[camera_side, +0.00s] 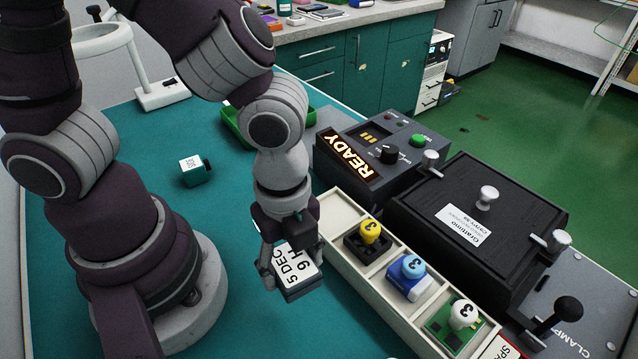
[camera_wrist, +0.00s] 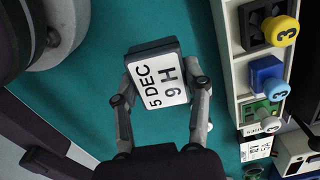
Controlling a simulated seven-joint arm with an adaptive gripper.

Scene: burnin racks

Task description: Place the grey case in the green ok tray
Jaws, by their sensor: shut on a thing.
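The grey case (camera_side: 299,284) is a dark grey box with a white label reading "5 DEC 9 H". My gripper (camera_side: 292,268) is shut on it, one finger on each side, and holds it left of the cream rack. In the wrist view the case (camera_wrist: 154,48) sits between the two fingers of my gripper (camera_wrist: 163,92), label facing the camera. Whether it touches the bench is hard to tell. The green tray (camera_side: 232,124) lies behind my arm on the far part of the bench, partly hidden by my arm.
A cream rack (camera_side: 345,218) of compartments holds knobbed modules numbered 3. Beside it stand a control box (camera_side: 362,165) reading READY and a black lidded fixture (camera_side: 430,195) with clamps. The teal bench between is clear.

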